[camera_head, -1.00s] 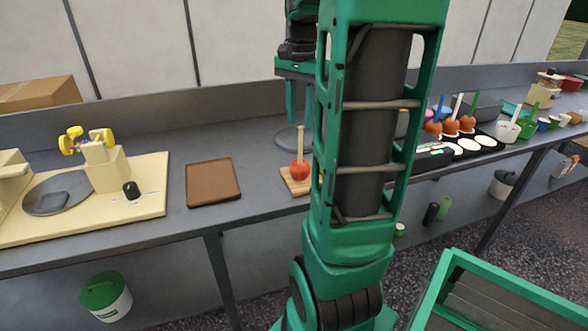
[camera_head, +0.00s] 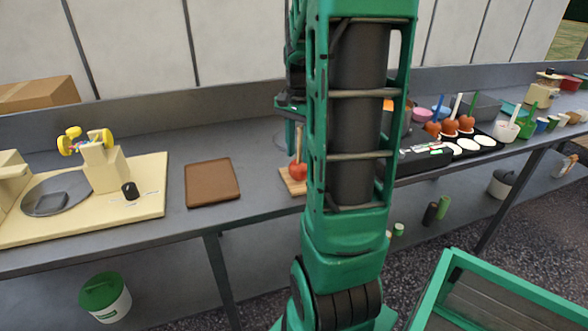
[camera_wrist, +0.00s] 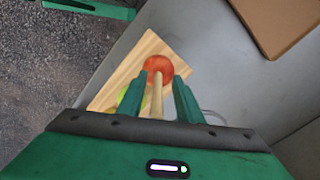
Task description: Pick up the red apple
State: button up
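The red apple (camera_head: 298,172) stands upright on a small wooden board (camera_head: 291,187) on the counter, with a pale stick pointing up. In the wrist view the apple (camera_wrist: 158,68) lies just ahead of the fingertips on the board (camera_wrist: 112,92). My gripper (camera_wrist: 159,82) is open, and the stick runs between its two green fingers without visible contact. In the head view my arm hides most of the gripper and the apple's right edge.
A brown tray (camera_head: 212,183) lies left of the board with bare counter between. A black tray (camera_head: 475,150) with brown apples on sticks stands to the right. A beige machine base (camera_head: 145,205) is far left.

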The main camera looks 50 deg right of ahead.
jog(key=shift+f, duration=0.2)
grip_shut()
jog(key=shift+r, duration=0.15)
